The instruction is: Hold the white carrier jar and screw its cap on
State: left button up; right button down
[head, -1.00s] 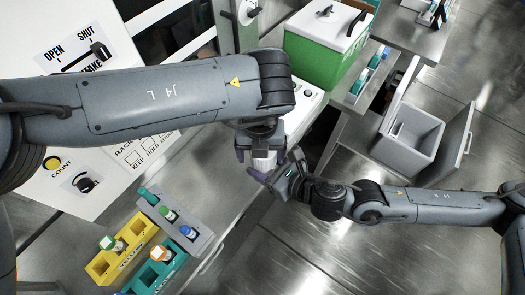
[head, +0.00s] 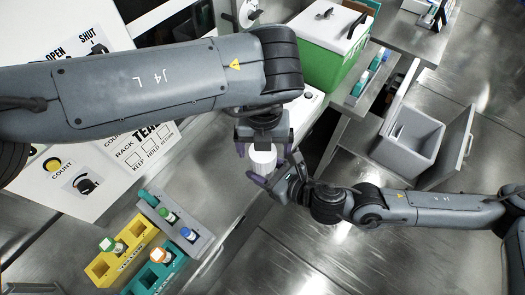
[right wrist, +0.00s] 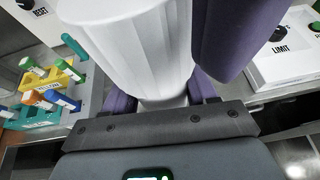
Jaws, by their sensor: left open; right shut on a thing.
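The white carrier jar (right wrist: 163,98) is upright, low between my right gripper's purple fingers in the right wrist view. A wide, ribbed white cap (right wrist: 130,45) sits over its top; whether it is threaded on I cannot tell. The white cap also shows in the head view (head: 263,160). My right gripper (head: 275,175) is shut on the jar, reaching in from the right. My left gripper (head: 264,150) is open above, its fingers on either side of the cap. One left finger shows close beside the cap in the right wrist view (right wrist: 224,38).
A yellow rack (head: 120,255), a teal rack (head: 160,270) and a grey rack (head: 180,228) with capped vials stand at lower left. A green box with white lid (head: 325,30) is at the back. A grey open bin (head: 412,140) is at right.

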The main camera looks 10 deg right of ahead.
pick_arm(q)
jog(key=shift+r, duration=0.4)
jog(key=shift+a, duration=0.1)
jog(key=shift+c, duration=0.5)
jog(key=n, duration=0.1)
jog(key=r+n, duration=0.1)
jog(key=n, duration=0.1)
jog(key=shift+w+r, duration=0.1)
jog(key=shift+r, duration=0.2)
jog(key=r+n, duration=0.1)
jog(key=n, duration=0.2)
jog(key=shift+r+n, duration=0.3)
jog(key=shift+r, duration=0.1)
jog(key=shift+f, duration=0.1)
send_over(268, 177)
jog(key=w, duration=0.3)
jog(key=shift+s+a+f, duration=0.1)
jog(key=shift+a+f, duration=0.1)
jog(key=shift+f, duration=1.75)
jog(key=shift+s+a+f, duration=0.1)
jog(key=shift+a+f, duration=0.1)
jog(key=shift+f, duration=1.75)
